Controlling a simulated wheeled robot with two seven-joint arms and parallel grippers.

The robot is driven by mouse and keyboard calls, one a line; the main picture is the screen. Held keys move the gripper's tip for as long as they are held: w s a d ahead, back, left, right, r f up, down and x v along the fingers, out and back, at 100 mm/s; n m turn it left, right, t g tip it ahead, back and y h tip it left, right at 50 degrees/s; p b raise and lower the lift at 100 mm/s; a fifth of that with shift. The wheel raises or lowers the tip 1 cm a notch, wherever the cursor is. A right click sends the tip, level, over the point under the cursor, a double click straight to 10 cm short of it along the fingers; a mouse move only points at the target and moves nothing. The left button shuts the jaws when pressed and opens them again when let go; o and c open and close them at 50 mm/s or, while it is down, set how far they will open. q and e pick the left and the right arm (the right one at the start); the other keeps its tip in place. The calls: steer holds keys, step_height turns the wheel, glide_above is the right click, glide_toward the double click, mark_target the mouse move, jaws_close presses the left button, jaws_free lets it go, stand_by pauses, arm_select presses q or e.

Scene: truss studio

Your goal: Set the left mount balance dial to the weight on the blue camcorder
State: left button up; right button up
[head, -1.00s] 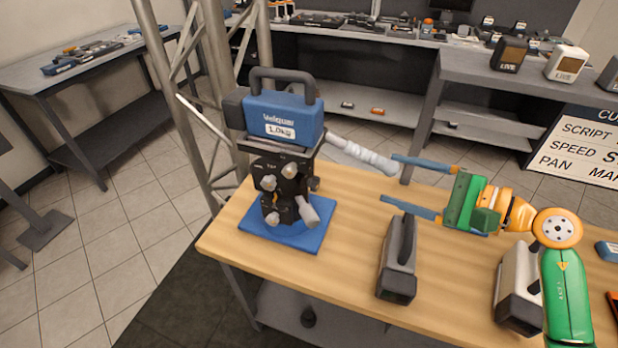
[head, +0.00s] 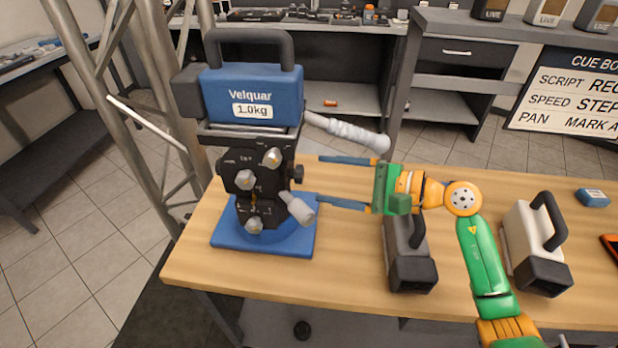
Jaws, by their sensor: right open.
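The blue camcorder (head: 250,88) sits on top of the black left mount (head: 240,165) in the head view. Its label reads "Velquar" and "1.0kg". The mount stands on a blue base plate (head: 230,240) on the wooden table. Several light grey knobs are on the mount's near face, and a dark knob is on its right side. The dial markings are too small to read. A white grip handle (head: 350,132) sticks out to the right. My right gripper (head: 320,181) is open and empty, its two blue fingers pointing left, just right of the mount. My left gripper is not in view.
A dark grey camcorder (head: 408,262) and a white camcorder (head: 530,240) stand on the wooden table (head: 340,275) to the right. A metal truss (head: 150,90) rises close behind the mount's left.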

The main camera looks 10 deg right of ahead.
mark_target(303, 173)
steer(key=p+x, duration=0.1)
steer(key=x, duration=0.3)
steer(key=shift+a+r, duration=0.15)
steer(key=shift+w+a, duration=0.1)
steer(key=shift+w, duration=0.1)
jaws_close()
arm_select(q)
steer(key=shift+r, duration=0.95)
arm_select(e)
steer(key=shift+m+g, duration=0.5)
steer(key=shift+m, duration=0.6)
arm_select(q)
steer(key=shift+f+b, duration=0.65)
arm_select(e)
steer(key=shift+w+m+g, duration=0.2)
steer(key=shift+m+g, duration=0.8)
steer(key=shift+m, duration=0.3)
steer(key=shift+r, duration=0.1)
